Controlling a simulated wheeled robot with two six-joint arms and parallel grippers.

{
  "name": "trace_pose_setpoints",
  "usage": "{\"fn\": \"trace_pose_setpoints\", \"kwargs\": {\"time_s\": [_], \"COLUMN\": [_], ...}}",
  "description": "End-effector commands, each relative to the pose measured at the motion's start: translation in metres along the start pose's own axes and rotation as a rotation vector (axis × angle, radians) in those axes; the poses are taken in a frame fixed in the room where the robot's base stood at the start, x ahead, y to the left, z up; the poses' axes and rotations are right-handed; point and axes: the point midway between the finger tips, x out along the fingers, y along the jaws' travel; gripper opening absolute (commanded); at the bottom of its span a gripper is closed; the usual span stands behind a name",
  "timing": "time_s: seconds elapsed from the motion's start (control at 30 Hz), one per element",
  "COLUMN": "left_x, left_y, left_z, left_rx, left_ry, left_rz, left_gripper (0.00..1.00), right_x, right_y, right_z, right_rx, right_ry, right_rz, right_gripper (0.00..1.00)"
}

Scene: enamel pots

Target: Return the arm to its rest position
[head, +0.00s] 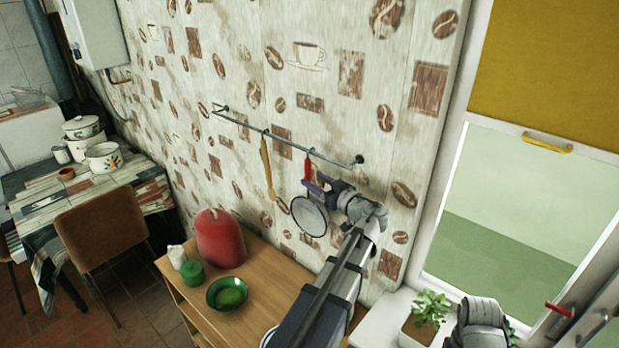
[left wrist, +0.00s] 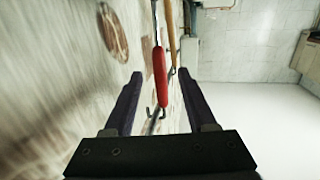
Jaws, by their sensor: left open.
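My left gripper (head: 314,184) is open at the wall rail, its dark fingers beside the red handle of a hanging strainer (head: 309,216). The strainer's round mesh bowl hangs below the gripper. In the left wrist view the two fingers of the left gripper (left wrist: 160,88) are spread wide. The red handle (left wrist: 159,72) shows between them with its hook end toward the palm, and neither finger visibly touches it. My left arm crosses the picture in front of the wooden cabinet (head: 262,262). The right gripper is out of view; only a grey part of my right arm shows.
A metal rail (head: 236,122) also holds a wooden utensil (head: 267,165). A potted plant (head: 427,312) stands on the windowsill. A table with pots (head: 103,157) is at left.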

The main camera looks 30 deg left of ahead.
Motion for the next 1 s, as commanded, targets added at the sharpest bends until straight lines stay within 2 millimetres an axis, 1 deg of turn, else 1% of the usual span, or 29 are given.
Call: {"fn": "trace_pose_setpoints", "kwargs": {"time_s": [0.03, 0.1, 0.2, 0.3, 0.73, 0.77, 0.87, 0.97, 1.0], "left_x": [-0.01, -0.021, -0.032, -0.039, -0.043, -0.045, -0.059, -0.085, -0.099], "left_y": [-0.001, -0.001, -0.001, 0.0, -0.001, -0.001, -0.003, -0.008, -0.01], "left_z": [-0.001, -0.001, 0.0, 0.0, 0.002, 0.006, 0.029, 0.072, 0.092], "left_rx": [0.0, 0.0, 0.0, 0.0, 0.004, 0.011, 0.072, 0.196, 0.258], "left_ry": [0.0, 0.0, 0.0, 0.0, -0.006, -0.015, -0.088, -0.227, -0.293], "left_rz": [0.002, 0.003, 0.001, 0.0, -0.001, 0.0, 0.006, 0.031, 0.051], "left_gripper": [0.57, 0.57, 0.57, 0.57, 0.57, 0.57, 0.57, 0.57, 0.57], "right_x": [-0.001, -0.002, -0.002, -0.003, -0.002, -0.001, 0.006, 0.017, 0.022], "right_y": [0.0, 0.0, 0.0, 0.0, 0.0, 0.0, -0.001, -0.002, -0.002], "right_z": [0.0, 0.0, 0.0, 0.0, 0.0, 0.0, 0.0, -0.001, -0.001], "right_rx": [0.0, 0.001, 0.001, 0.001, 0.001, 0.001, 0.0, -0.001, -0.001], "right_ry": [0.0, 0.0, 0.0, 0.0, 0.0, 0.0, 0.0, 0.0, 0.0], "right_rz": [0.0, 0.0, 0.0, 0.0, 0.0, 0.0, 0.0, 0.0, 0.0], "right_gripper": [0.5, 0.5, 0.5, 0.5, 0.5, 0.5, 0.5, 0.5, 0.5]}}
